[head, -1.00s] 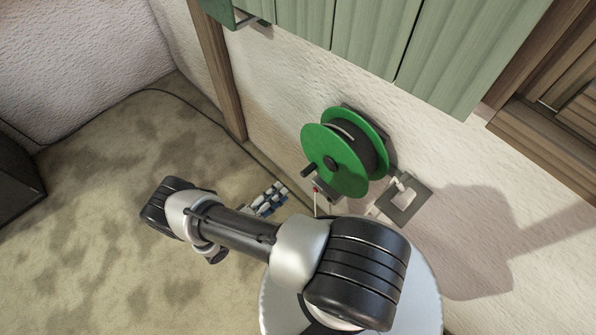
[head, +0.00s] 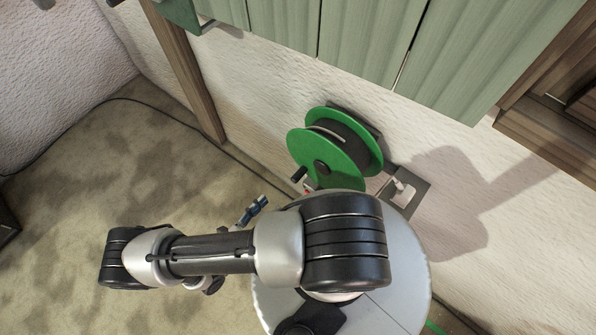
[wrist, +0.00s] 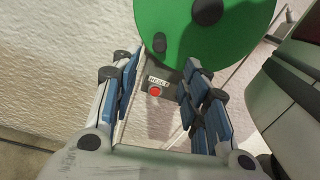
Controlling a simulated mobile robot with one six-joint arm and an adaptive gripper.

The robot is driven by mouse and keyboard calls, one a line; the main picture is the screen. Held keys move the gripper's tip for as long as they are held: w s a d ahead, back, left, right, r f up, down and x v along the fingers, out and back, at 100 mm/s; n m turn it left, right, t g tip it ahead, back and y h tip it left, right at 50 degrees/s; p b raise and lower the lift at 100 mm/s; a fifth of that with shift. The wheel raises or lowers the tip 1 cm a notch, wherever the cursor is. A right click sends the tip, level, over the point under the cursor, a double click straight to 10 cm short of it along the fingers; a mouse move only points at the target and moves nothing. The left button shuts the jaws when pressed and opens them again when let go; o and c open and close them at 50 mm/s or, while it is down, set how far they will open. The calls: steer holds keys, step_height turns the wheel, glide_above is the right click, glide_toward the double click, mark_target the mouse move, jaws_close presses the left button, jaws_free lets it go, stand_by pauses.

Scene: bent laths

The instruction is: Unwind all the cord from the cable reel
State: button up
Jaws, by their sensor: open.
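The cable reel (head: 350,137) is mounted on the white wall, with green flanges and dark cord between them. Its front disc, with a dark crank knob (wrist: 160,42) and round hub (wrist: 207,10), fills the top of the wrist view. Below the disc is a small grey box with a label and a red button (wrist: 154,91). My gripper (head: 256,210) is left of and below the reel in the head view. In the wrist view its blue-padded fingers (wrist: 161,95) are spread apart, empty, with the box showing between them. How much cord remains wound is unclear.
A wall plate with a white fitting (head: 405,188) is right of the reel. Green slatted panels (head: 360,40) hang above it. A wooden post (head: 186,75) stands to the left. A dark cord (head: 160,109) lies along the floor's far edge; the carpet at left is mostly clear.

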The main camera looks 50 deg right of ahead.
mark_target(305, 168)
steer(key=d, duration=0.5)
steer(key=d+b, duration=0.1)
steer(key=d, duration=0.4)
steer(key=w+d, duration=0.1)
steer(key=d, duration=0.4)
steer(key=shift+w+d, duration=0.1)
steer(key=shift+c, duration=0.3)
jaws_close()
